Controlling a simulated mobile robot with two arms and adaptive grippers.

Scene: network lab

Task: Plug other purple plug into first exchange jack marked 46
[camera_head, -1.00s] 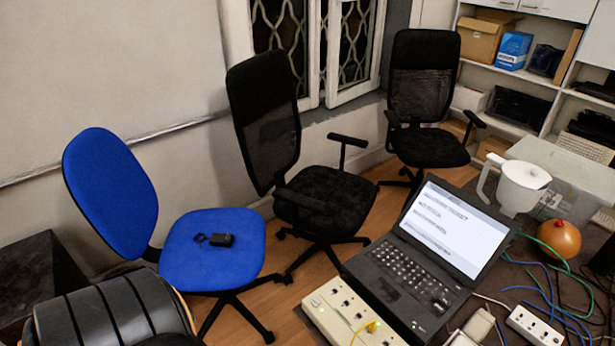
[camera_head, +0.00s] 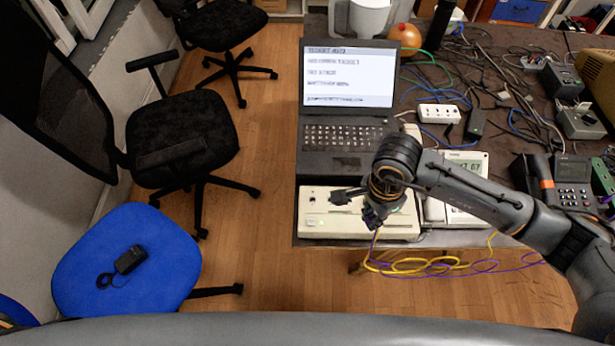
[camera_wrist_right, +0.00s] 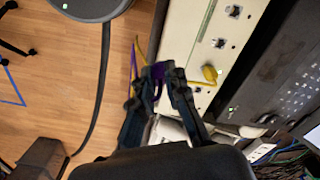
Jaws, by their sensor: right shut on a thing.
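My right gripper (camera_head: 373,216) is over the front edge of the cream exchange box (camera_head: 325,226), partly covering it. In the right wrist view, the gripper (camera_wrist_right: 158,72) is shut on a purple plug (camera_wrist_right: 158,90), beside the box's front edge and apart from the jacks. A purple cable (camera_head: 373,246) hangs below it. The box (camera_wrist_right: 183,38) shows dark square jacks (camera_wrist_right: 219,43) and a yellow plug (camera_wrist_right: 209,73) seated in one. Jack numbers are too small to read. My left gripper is not in view.
An open laptop (camera_head: 348,135) stands right behind the box. Yellow cable loops (camera_head: 415,266) hang off the table's front edge. Cables and a power strip (camera_head: 439,113) clutter the table. A blue chair (camera_head: 165,275) is at left.

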